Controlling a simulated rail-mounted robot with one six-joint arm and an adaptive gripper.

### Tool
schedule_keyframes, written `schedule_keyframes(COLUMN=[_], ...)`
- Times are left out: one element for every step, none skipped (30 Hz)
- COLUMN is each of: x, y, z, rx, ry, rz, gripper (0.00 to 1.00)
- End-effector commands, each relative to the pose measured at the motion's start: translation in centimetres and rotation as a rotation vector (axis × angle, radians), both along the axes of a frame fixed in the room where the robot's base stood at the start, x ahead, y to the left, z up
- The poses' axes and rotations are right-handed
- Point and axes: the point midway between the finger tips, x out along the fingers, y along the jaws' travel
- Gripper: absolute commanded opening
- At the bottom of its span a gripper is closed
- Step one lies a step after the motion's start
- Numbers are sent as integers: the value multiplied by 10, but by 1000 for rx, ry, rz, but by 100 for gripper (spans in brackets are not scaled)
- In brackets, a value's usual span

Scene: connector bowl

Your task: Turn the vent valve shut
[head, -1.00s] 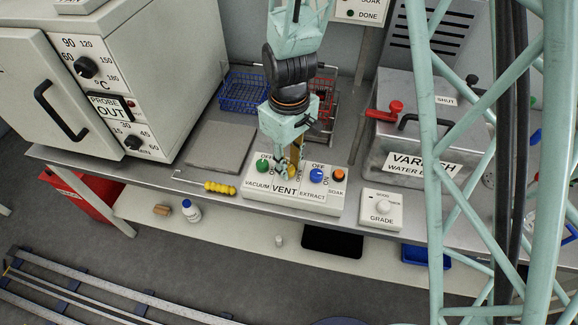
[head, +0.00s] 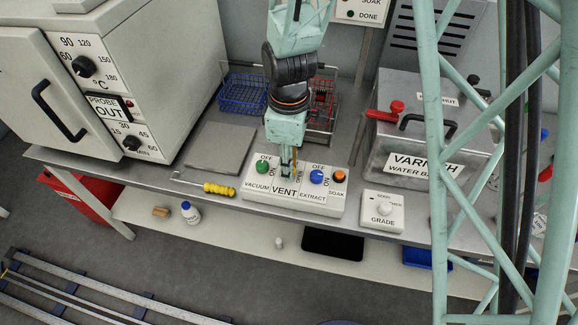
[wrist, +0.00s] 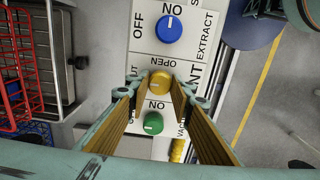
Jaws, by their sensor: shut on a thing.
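The vent valve is a yellow round knob (wrist: 160,82) on the white control panel (head: 330,205), between the green vacuum knob (head: 263,167) and the blue extract knob (head: 316,176). My gripper (head: 289,170) points down at the panel over the VENT label. In the wrist view my gripper (wrist: 161,96) has one finger on each side of the yellow knob and is shut on it. An OPEN label shows beside the knob, and letters of another label are partly hidden by a finger. In the head view the fingers hide most of the knob.
An orange soak button (head: 340,175) sits at the panel's right end. The grade box (head: 382,213) and varnish tank (head: 425,165) stand to the right. Wire baskets (head: 243,95) stand behind.

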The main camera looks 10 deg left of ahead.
Motion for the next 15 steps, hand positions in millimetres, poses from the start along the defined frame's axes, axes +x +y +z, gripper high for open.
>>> schedule_keyframes(x=[1,1,1,1,1,1,1,0,0,0,0,0,0,0,0], y=[0,0,0,0,0,0,0,0,0,0,0,0,0,0,0], z=[0,0,0,0,0,0,0,0,0,0,0,0,0,0,0], rx=[1,1,1,1,1,1,1,1,0,0,0,0,0,0,0], ry=[-1,-1,-1,-1,-1,-1,-1,-1,-1,-1,-1,-1,-1,-1,-1], rz=[3,4,4,4,4,4,4,4,4,4,4,4,4,4,4], gripper=[10,10,10,10,10,10,10,10,10,10,22,25,28,31,34])
